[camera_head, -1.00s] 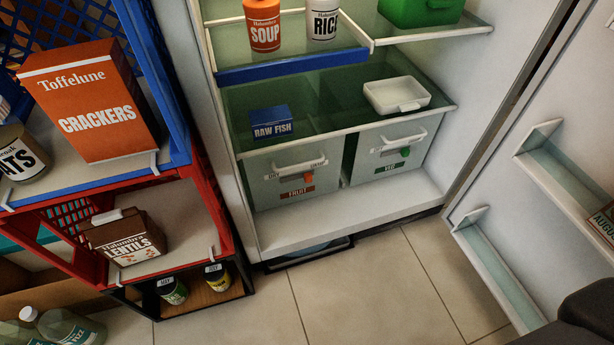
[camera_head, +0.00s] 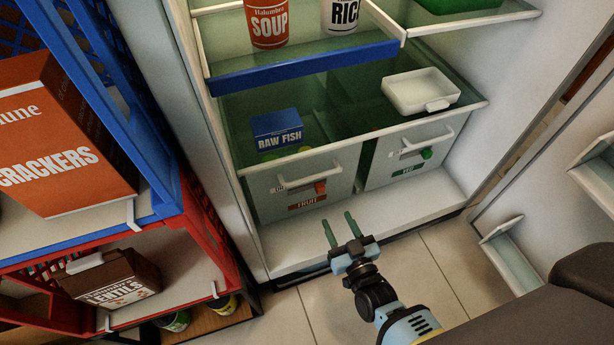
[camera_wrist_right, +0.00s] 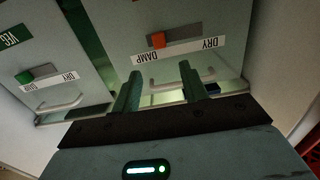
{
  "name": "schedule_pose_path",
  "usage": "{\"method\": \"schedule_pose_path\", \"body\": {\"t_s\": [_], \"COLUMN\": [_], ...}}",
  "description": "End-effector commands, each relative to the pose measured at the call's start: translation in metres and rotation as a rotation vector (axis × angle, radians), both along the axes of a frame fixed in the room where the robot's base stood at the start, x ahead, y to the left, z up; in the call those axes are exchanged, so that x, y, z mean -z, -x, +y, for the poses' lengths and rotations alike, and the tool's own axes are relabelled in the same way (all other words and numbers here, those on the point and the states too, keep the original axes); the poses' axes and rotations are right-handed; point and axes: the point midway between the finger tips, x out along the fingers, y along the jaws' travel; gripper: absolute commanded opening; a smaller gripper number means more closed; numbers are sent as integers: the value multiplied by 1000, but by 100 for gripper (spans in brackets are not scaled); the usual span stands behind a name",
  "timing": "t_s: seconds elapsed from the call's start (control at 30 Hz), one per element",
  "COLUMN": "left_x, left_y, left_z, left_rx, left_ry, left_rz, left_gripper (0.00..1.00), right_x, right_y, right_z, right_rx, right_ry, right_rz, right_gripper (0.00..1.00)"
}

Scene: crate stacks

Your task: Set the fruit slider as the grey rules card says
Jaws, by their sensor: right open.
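The fruit drawer (camera_head: 277,205) sits low in the fridge, shut, with a white handle. Its orange slider knob (camera_head: 320,187) is at the right of its slot; the upside-down right wrist view shows the knob (camera_wrist_right: 158,41) near the DAMP end of a DRY/DAMP label (camera_wrist_right: 180,50). My right gripper (camera_head: 338,222) is open and empty in front of and below the fruit drawer, apart from the knob. Its two fingers (camera_wrist_right: 159,77) point toward the drawer front in the wrist view. No grey rules card shows. My left gripper is out of view.
The veg drawer (camera_head: 377,178), with a green knob (camera_head: 426,153), is to the right. Above stand a raw fish box (camera_head: 277,130) and a white tray (camera_head: 420,104). The open fridge door (camera_head: 560,215) is at right, crates (camera_head: 150,215) at left. The floor ahead is clear.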

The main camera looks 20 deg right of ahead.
Motion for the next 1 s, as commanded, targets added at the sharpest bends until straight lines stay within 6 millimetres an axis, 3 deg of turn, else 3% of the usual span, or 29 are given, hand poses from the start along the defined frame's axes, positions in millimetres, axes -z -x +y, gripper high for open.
{"method": "schedule_pose_path", "body": {"t_s": [0.1,0.43,0.8,1.0], "left_x": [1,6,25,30], "left_y": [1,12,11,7], "left_z": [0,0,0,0], "left_rx": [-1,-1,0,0], "left_ry": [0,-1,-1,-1], "left_rz": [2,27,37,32], "left_gripper": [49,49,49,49], "right_x": [-6,-7,-6,-8], "right_y": [-13,-25,-77,-91], "right_z": [1,1,3,4], "right_rx": [9,11,10,10], "right_ry": [-1,-3,-1,-3], "right_rz": [-33,-40,-38,-39], "right_gripper": [44,44,44,44]}}
